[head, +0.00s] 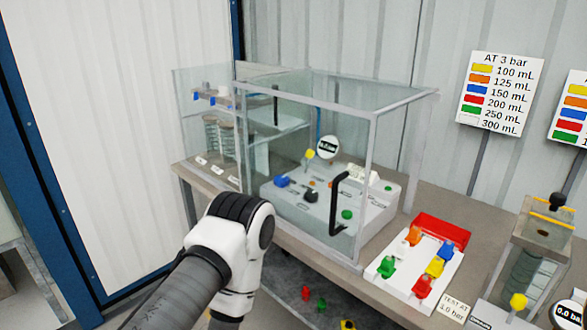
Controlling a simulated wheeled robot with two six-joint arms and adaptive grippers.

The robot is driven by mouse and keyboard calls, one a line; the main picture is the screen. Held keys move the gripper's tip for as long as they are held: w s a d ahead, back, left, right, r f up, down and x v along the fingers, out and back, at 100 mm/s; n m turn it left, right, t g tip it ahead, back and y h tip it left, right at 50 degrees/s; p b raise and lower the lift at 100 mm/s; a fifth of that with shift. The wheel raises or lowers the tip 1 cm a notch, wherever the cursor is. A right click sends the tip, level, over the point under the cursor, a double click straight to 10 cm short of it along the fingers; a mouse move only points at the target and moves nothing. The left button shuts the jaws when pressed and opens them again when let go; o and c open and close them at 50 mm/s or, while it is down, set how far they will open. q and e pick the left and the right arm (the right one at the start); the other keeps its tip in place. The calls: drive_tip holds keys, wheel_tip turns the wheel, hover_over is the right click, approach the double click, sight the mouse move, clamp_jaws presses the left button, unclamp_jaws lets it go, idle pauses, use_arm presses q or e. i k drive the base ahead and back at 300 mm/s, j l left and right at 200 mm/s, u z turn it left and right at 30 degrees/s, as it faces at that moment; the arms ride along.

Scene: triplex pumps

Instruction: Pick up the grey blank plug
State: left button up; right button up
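I cannot make out a grey blank plug for certain in the head view. A white tray (399,284) on the bench holds small coloured pieces: orange, white, blue, green, yellow and red. A small dark piece (311,195) sits on the pale panel inside the clear cabinet, but it is too small to identify. My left arm comes in from the lower left and bends down past the bottom edge, in front of the bench. Its fingers are out of view. My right gripper is not in view.
The clear cabinet (371,190) with a black handle (335,215) stands on the bench. A red bin (442,232) is behind the tray, and a clear-walled unit (538,240) stands at right. Red, green and yellow pieces (321,304) lie below the bench's front edge.

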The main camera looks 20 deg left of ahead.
sight(205, 86)
drive_tip(key=u, duration=1.25)
drive_tip(key=z, duration=0.3)
drive_tip(key=i+j+z, duration=0.25)
drive_tip(key=z, duration=0.15)
drive_tip(key=i+j+z, duration=0.15)
drive_tip(key=j+z, duration=0.25)
drive_tip(key=i+j+z, duration=0.1)
drive_tip(key=j+z, duration=0.3)
drive_tip(key=j, duration=0.1)
